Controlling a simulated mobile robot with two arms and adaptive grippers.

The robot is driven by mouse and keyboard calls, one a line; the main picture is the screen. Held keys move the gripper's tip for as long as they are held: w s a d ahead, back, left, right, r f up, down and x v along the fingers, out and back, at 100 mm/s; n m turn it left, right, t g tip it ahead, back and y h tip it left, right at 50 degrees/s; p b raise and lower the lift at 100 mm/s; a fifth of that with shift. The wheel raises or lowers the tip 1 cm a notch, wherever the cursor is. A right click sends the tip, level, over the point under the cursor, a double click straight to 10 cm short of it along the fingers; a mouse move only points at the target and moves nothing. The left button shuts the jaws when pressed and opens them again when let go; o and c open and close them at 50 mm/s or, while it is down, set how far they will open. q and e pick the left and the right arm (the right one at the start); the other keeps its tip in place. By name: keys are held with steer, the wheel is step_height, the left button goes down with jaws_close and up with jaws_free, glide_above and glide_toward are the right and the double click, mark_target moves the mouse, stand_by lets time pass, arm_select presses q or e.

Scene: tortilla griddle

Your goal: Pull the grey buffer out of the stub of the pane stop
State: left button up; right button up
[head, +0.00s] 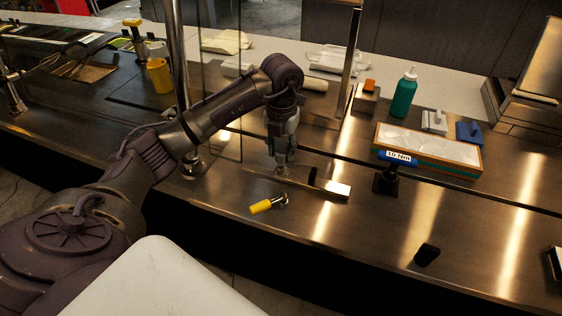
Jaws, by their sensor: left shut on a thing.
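The pane stop (335,190) looks like a flat metal bar lying on the steel counter, with a short dark upright piece (313,176) near its right part. My left gripper (281,171) points down over the bar, left of the dark piece. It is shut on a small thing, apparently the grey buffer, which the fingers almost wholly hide. I cannot tell whether the buffer still sits in the stub. My right gripper is not in view.
A yellow-handled tool (262,206) lies just in front of the bar. A small black block (427,254) lies front right. Glass panes and posts stand behind my left arm.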

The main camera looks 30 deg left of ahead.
arm_select(q)
steer(key=w+d+r, duration=0.7)
steer(key=d+r, duration=0.1)
steer(key=r, duration=0.1)
steer(key=shift+w+d+r+b, duration=0.3)
steer(key=shift+w, duration=0.05)
